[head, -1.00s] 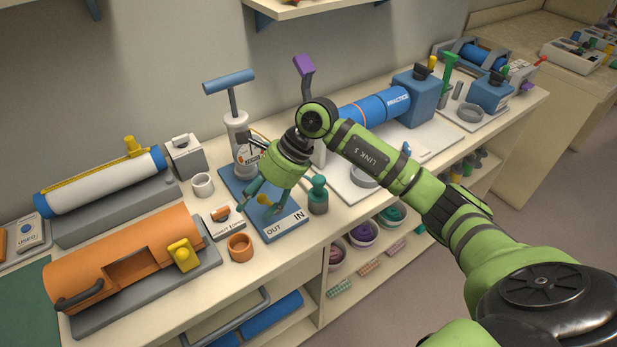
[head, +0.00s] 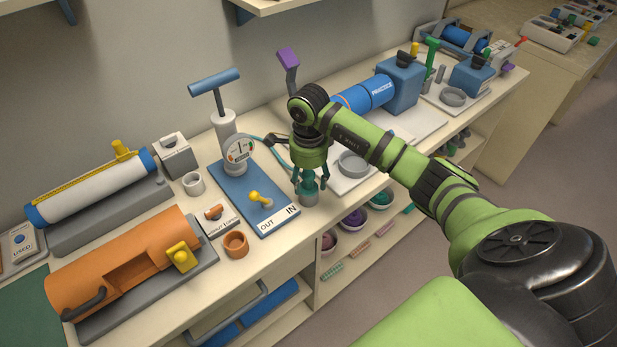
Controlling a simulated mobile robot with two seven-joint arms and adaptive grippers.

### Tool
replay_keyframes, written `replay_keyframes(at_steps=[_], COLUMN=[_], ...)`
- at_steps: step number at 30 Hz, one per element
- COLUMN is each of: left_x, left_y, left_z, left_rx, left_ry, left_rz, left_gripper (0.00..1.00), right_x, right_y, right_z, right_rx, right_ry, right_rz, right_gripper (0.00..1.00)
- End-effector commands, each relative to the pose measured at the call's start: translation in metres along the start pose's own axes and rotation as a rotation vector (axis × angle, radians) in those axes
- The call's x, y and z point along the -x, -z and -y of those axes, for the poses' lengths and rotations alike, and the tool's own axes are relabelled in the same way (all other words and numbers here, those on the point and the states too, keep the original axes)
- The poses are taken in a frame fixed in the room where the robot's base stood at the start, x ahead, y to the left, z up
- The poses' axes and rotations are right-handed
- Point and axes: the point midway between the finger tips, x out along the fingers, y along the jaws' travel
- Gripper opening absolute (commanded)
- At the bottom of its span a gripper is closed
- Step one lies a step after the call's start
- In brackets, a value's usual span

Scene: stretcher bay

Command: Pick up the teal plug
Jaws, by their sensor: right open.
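The teal plug (head: 308,183) stands upright in a grey-green round holder (head: 308,198) on the bench, just right of the blue pump board. My right gripper (head: 309,186) points down over it, with its fingers open on either side of the plug's top. The fingers partly hide the plug, and I cannot tell whether they touch it. My left gripper is not in view.
The blue pump board (head: 268,218) with a gauge (head: 239,148) and yellow lever (head: 260,199) is close on the left. An orange cup (head: 236,244) stands near the front edge. A grey ring (head: 352,164) lies on a white board to the right.

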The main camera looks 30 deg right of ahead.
Motion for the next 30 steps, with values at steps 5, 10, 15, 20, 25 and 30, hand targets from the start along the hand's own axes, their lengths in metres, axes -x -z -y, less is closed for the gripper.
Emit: replay_keyframes(at_steps=[5, 10, 15, 20, 25, 30], left_x=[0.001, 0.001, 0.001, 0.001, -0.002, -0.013], left_y=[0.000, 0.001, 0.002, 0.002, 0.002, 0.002], left_z=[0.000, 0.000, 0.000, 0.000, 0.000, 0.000], left_rx=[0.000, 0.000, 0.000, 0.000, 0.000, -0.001], left_ry=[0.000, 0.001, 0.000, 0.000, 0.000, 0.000], left_rz=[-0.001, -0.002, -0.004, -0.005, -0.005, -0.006], left_gripper=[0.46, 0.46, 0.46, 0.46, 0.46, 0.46], right_x=[-0.004, -0.004, -0.004, -0.004, -0.001, 0.014], right_y=[0.000, 0.000, 0.000, 0.000, 0.000, 0.000], right_z=[0.000, 0.000, 0.000, 0.000, 0.001, 0.002], right_rx=[0.000, 0.000, 0.000, 0.000, 0.000, 0.001], right_ry=[0.000, 0.000, 0.000, 0.000, 0.003, 0.007], right_rz=[0.001, 0.001, 0.001, 0.001, 0.002, 0.002], right_gripper=[0.57, 0.25, 0.00, 0.00, 0.00, 0.00])
